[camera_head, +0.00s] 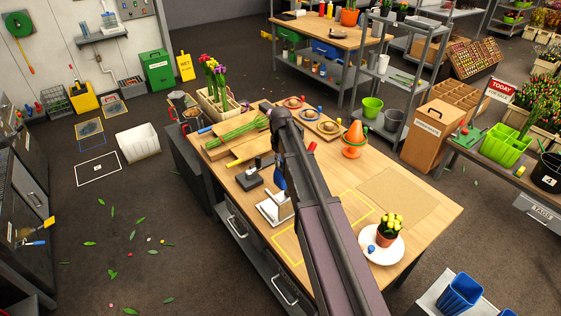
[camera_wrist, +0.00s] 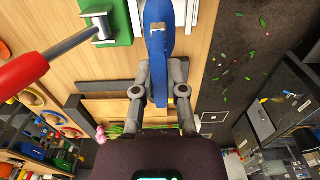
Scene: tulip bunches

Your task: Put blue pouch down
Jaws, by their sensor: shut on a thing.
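The blue pouch (camera_wrist: 158,32) is between the fingers of my gripper (camera_wrist: 158,90) in the wrist view, and the gripper is shut on it. In the head view only a small strip of the blue pouch (camera_head: 280,177) shows beside my arm, which hides the gripper. The pouch appears to be over the wooden workbench (camera_head: 422,222); I cannot tell whether it touches anything. A yellow outlined rectangle (camera_head: 287,248) is on the bench's near left side, partly covered by my arm.
A white stand (camera_head: 274,208) and a dark block (camera_head: 249,180) are left of my arm. A red-handled tool (camera_wrist: 30,72) on a green base is beside the pouch. A potted yellow plant (camera_head: 389,230) is at right. The bare brown mat (camera_head: 392,194) lies behind it.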

